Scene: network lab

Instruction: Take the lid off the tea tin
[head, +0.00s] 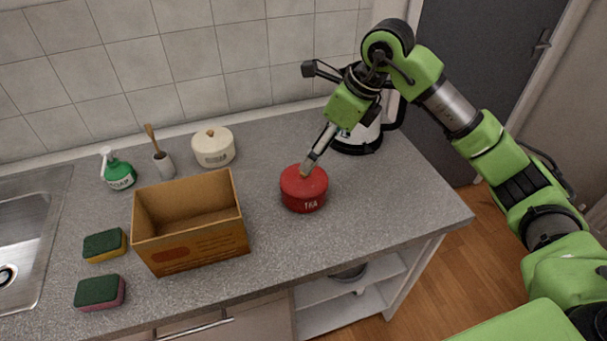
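The red tea tin (303,194) stands upright on the grey counter, right of the cardboard box, with its printed label facing front. Its red lid (291,178) sits on top, with a small light-coloured knob at the centre. My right gripper (308,168) reaches down from the upper right, its fingertips at the knob. The fingers look close together around or against the knob; whether they grip it is too small to tell. My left gripper does not show in the head view.
An open cardboard box (190,250) stands left of the tin. A kettle (365,135) is close behind my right gripper. A white jar (213,147), a soap bottle (118,171), a brush holder (163,165) and two sponges (104,245) stand further left. The counter (390,210) right of the tin is clear.

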